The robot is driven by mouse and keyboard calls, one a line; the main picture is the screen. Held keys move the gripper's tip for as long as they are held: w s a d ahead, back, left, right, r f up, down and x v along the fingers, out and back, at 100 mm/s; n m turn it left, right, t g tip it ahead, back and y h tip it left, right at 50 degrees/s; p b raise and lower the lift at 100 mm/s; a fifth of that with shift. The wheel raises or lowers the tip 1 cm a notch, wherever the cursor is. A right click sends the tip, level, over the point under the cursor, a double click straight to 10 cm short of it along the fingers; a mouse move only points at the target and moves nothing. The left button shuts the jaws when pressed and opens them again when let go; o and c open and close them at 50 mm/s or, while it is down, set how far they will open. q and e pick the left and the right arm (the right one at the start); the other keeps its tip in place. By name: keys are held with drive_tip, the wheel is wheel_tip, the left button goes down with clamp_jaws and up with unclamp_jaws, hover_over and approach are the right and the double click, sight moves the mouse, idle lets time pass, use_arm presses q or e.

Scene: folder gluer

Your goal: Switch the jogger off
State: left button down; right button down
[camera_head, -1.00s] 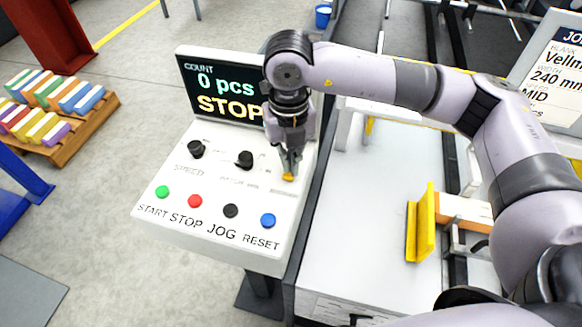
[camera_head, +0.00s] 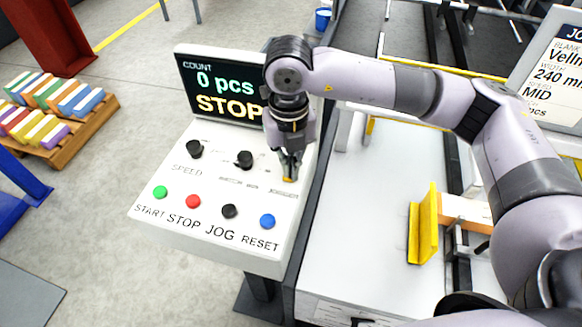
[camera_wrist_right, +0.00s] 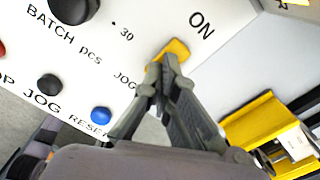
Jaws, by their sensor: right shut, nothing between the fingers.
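The jogger switch is a small yellow lever (camera_wrist_right: 176,48) on the white control panel (camera_head: 160,232), with "ON" printed by one end and "JOG..." lettering at the other in the right wrist view. My right gripper (camera_wrist_right: 160,68) is shut and empty, its fingertips at the lever and partly covering it. I cannot tell whether they touch it. In the head view my right gripper (camera_head: 288,176) points down at the panel's right side, and only a bit of yellow shows by its tips. My left gripper is not in view.
The panel carries green START (camera_head: 160,192), red STOP (camera_head: 193,201), black JOG (camera_head: 229,211) and blue RESET (camera_head: 267,221) buttons, plus two black knobs (camera_head: 195,149). The display (camera_head: 215,90) reads 0 pcs, STOP. A white table (camera_head: 370,220) with a yellow guide (camera_head: 424,228) lies to the right.

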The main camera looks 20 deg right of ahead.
drive_tip(key=shift+f, duration=0.2)
drive_tip(key=shift+r, duration=0.1)
drive_tip(key=shift+r+p, duration=0.4)
drive_tip(key=shift+r, duration=0.4)
drive_tip(key=shift+r+p, duration=1.15)
drive_tip(key=shift+r, duration=1.5)
